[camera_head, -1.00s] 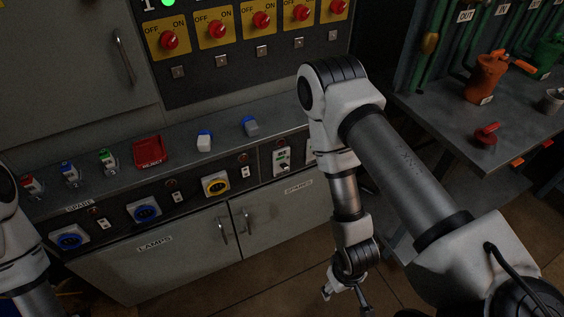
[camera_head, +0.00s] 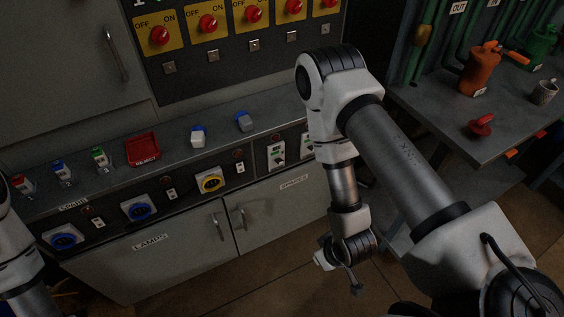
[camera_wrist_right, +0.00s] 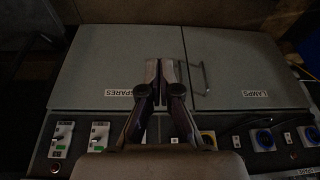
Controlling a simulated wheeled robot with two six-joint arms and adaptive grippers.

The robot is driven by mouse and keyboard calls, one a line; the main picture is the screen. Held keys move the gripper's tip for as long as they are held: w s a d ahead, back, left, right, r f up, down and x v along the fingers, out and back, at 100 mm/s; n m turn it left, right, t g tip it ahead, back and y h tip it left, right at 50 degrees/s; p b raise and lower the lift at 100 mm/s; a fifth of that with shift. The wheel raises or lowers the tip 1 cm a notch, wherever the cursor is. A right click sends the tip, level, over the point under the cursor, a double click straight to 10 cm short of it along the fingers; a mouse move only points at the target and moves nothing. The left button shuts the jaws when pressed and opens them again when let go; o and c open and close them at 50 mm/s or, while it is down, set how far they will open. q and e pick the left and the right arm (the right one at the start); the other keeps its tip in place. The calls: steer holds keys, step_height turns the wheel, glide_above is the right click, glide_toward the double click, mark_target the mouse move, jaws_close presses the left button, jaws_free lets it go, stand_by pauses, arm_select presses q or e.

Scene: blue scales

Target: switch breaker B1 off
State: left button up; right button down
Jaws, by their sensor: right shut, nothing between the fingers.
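Two white breakers sit side by side at the right end of the bench's front strip: the left one (camera_head: 276,155) and the right one (camera_head: 306,144), partly hidden by my right arm. In the right wrist view they show at lower left, one (camera_wrist_right: 61,138) beside the other (camera_wrist_right: 97,136). Their labels are too small to read, so I cannot tell which is B1. My right gripper (camera_head: 354,285) is shut and empty, below and right of the breakers. Its closed fingers (camera_wrist_right: 161,72) point over the cupboard doors in the wrist view. My left arm shows at the left edge, its gripper out of frame.
The bench top holds a red REJECT tray (camera_head: 143,163) and several small coloured blocks. Round sockets (camera_head: 210,184) line the front strip. A cupboard handle (camera_head: 217,226) sticks out below. A side table (camera_head: 440,122) with an orange can (camera_head: 480,72) stands at right. Floor before the cupboards is free.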

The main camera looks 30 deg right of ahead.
steer(key=w+d+f+t+b, duration=0.1)
steer(key=w+d+t+b, duration=0.1)
steer(key=w+t+b, duration=0.85)
steer(key=m+t+b, duration=0.1)
steer(key=t+b, duration=0.2)
steer(key=b, duration=1.6)
glide_toward(277, 154)
steer(key=s, duration=0.4)
steer(key=shift+r+g, duration=0.25)
steer(key=shift+r, duration=0.4)
steer(key=shift+w, duration=0.15)
steer(key=w, duration=0.3)
steer(key=w+b, duration=0.1)
steer(key=w, duration=0.2)
steer(key=w+f+b, duration=0.1)
steer(key=w, duration=0.2)
steer(key=shift+a+f, duration=0.1)
steer(key=shift+a, duration=0.05)
steer(key=shift+w, duration=0.4)
